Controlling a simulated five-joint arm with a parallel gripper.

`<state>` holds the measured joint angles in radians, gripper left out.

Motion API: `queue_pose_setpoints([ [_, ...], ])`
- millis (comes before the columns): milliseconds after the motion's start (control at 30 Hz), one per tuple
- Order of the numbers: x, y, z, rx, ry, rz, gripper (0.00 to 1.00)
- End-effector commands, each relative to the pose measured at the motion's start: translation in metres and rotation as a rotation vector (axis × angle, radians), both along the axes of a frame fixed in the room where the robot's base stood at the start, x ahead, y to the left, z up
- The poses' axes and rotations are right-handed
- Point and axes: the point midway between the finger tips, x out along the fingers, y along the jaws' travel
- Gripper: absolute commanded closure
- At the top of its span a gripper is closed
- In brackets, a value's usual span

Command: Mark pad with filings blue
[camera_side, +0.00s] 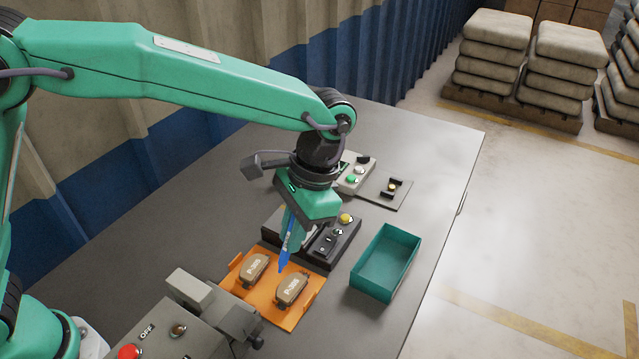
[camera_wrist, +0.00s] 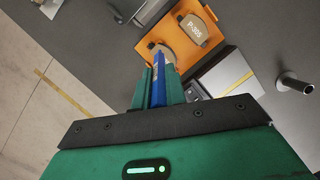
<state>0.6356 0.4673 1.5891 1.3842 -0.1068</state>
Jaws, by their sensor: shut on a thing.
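My gripper (camera_side: 293,238) is shut on a blue marker (camera_side: 284,262), which points down over the orange tray (camera_side: 308,309). Two brown brake pads with printed labels lie on the tray: a left pad (camera_side: 254,269) and a right pad (camera_side: 291,290). The marker's tip is close to the upper left of the right pad; I cannot tell if it touches. In the wrist view the blue marker (camera_wrist: 158,82) sits between my fingers. One labelled pad (camera_wrist: 194,31) shows clearly there, and the other is mostly hidden behind the marker and fingers. I cannot make out filings on either pad.
An open teal bin (camera_side: 383,290) stands right of the tray. A dark box with a yellow button (camera_side: 345,219) is behind the tray. A grey clamp-like fixture (camera_side: 208,300) stands at its front left. A control panel with a red button (camera_side: 130,351) is nearest the camera.

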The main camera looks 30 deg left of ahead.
Motion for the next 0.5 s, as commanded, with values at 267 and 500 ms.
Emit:
queue_pose_setpoints([
  [267,0.0,0.0,-0.022,0.001,0.002,0.0,1.0],
  [500,0.0,0.0,-0.04,0.0,0.0,0.0,1.0],
])
